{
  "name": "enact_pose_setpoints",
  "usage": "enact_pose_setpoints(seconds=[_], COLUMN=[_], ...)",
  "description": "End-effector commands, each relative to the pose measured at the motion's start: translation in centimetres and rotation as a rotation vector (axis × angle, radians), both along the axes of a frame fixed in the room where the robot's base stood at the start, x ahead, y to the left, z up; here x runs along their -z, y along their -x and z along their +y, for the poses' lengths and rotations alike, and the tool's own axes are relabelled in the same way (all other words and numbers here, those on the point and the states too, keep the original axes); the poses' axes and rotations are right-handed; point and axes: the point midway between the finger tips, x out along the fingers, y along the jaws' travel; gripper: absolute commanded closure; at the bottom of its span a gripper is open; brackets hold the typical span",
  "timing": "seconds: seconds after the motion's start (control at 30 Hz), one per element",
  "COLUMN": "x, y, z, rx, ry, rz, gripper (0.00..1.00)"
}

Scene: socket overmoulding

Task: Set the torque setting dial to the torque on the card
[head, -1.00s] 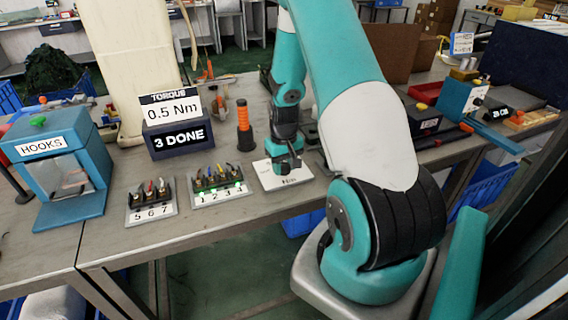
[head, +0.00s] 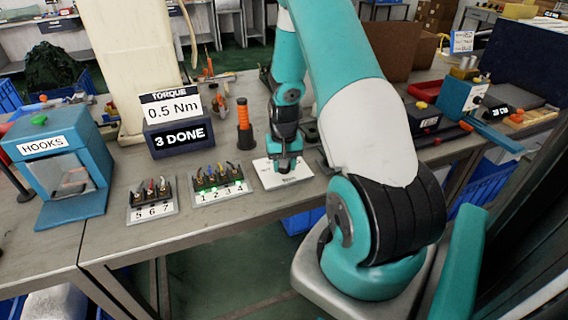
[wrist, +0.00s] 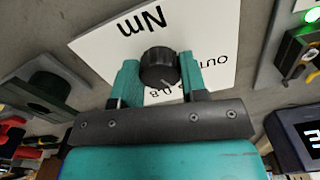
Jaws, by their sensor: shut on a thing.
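The torque card (head: 172,105) stands at the back of the bench and reads 0.5 Nm. The dial's white plate (head: 262,174) lies on the bench near its front edge; in the wrist view the plate (wrist: 105,42) shows "Nm", part of "OUT" and "0.8", upside down. The dark round dial knob (wrist: 160,68) sits between the fingers of my gripper (wrist: 158,75), which is shut on it. In the head view my gripper (head: 285,166) points down onto the plate and hides the knob. I cannot read the dial's pointer against its scale.
A "3 DONE" box (head: 180,142) stands under the card. Wire blocks marked 1 to 4 (head: 219,192) and 5 to 7 (head: 153,205) are left of the plate. An orange-handled tool (head: 243,115) stands behind. A blue HOOKS box (head: 60,165) is at far left.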

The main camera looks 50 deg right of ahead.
Motion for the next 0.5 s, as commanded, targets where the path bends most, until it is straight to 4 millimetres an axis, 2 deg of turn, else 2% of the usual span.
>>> enact_pose_setpoints(seconds=[0.03, 0.07, 0.17, 0.5], x=[-0.10, -0.11, -0.10, -0.41], y=[-0.08, -0.08, -0.08, -0.06], z=[-0.15, -0.15, -0.12, -0.07], rx=[0.001, 0.001, 0.000, -0.001], ry=[0.004, 0.004, 0.004, 0.002], rz=[-0.003, -0.003, -0.003, -0.002], gripper=[0.84, 0.58, 0.35, 0.35])
